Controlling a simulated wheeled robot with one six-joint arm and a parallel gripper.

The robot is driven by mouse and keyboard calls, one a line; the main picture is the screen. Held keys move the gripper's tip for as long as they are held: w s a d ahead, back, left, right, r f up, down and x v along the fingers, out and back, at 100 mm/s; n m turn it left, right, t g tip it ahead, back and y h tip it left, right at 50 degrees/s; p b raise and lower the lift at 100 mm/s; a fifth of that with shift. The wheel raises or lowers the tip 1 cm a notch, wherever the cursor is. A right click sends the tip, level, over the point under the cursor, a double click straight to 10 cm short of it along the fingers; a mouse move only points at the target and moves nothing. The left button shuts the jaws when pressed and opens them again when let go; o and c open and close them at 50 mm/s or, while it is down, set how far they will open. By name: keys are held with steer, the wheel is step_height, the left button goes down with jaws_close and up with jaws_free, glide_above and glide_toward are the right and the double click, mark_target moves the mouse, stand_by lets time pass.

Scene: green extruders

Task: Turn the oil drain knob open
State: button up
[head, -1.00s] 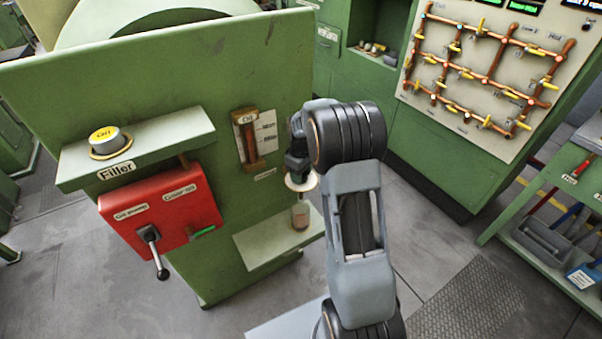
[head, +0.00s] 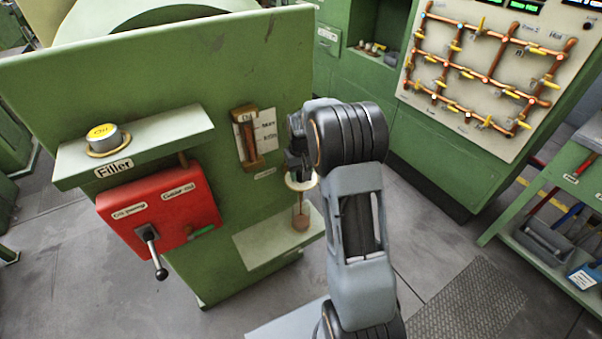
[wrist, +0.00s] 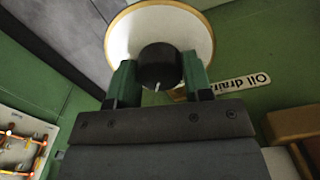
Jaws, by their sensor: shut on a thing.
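The oil drain knob (wrist: 158,62) is a round black knob in the wrist view, with a small white pointer mark. My gripper (wrist: 159,80) is shut on it, a green finger on each side. In the head view my gripper (head: 297,160) is mostly hidden by my own arm. A cream round funnel-like dish (wrist: 190,25) lies behind the knob; its rim (head: 302,183) also shows in the head view. The "Oil drain" label (wrist: 232,86) sits beside the knob. Below the dish, a thin brown line runs down to a round brown patch (head: 300,224).
The green machine (head: 230,75) carries a red lever box (head: 160,205), a yellow-topped filler cap (head: 103,137) and an oil gauge (head: 248,138). A pale green ledge (head: 262,243) juts out below the dish. A pipe panel (head: 490,70) stands at the right.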

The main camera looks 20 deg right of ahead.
mark_target(301, 172)
steer(key=m, duration=0.5)
steer(key=shift+m, duration=0.3)
steer(key=m, duration=0.5)
steer(key=shift+b, duration=0.4)
steer(key=shift+r+m, duration=0.1)
steer(key=shift+m, duration=0.3)
steer(key=o, duration=0.9)
steer(key=shift+o, duration=0.2)
step_height(301, 172, up, 14)
